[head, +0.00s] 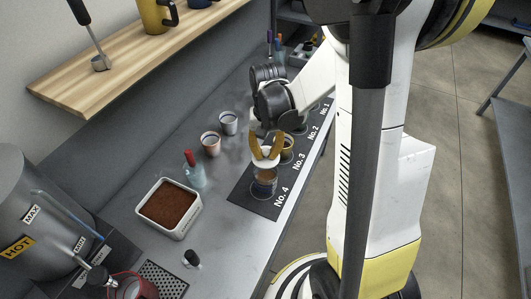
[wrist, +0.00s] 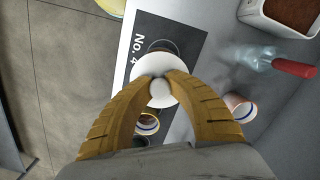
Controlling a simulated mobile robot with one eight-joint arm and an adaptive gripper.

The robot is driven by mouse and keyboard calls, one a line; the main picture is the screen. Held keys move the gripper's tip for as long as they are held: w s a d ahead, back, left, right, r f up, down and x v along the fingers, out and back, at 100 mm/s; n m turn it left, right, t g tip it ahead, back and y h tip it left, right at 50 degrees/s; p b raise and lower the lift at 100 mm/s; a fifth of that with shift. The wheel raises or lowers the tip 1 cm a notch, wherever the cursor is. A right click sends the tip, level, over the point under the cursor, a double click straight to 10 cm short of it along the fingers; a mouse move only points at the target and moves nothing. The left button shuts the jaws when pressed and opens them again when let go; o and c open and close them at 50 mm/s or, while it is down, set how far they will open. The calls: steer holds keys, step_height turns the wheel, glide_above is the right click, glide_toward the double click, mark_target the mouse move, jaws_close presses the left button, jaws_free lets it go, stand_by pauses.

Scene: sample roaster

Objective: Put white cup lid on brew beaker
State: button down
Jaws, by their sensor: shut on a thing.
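My gripper (head: 266,150) has orange-brown fingers shut on the knob of the round white cup lid (head: 264,161). In the wrist view the white disc (wrist: 152,66) lies flat in front of the fingertips (wrist: 162,86). In the head view a beaker (head: 264,184) with brown contents and a blue band stands upright at the No. 4 place on the dark mat, just below the lid. The lid appears to hang slightly above its rim; the exact gap is unclear. In the wrist view the lid hides most of what stands there.
Another blue-banded beaker (wrist: 147,124) stands at No. 3. Two cups (head: 211,145) (head: 228,123), a glass with a red-handled tool (head: 194,174) and a white tub of brown grounds (head: 150,223) stand left of the mat (head: 241,196). A wooden shelf (head: 130,62) overhangs the back.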

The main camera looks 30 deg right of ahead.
mark_target(266, 150)
step_height(266, 150, down, 6)
steer(key=b, duration=0.5)
steer(key=shift+b, duration=0.35)
steer(key=shift+f+b, duration=0.45)
steer(key=shift+b, duration=0.35)
stand_by(2.0)
steer(key=c, duration=1.3)
jaws_free()
steer(key=shift+r, duration=0.1)
steer(key=r, duration=1.2)
steer(key=shift+w+d, duration=0.2)
steer(key=shift+w, duration=0.05)
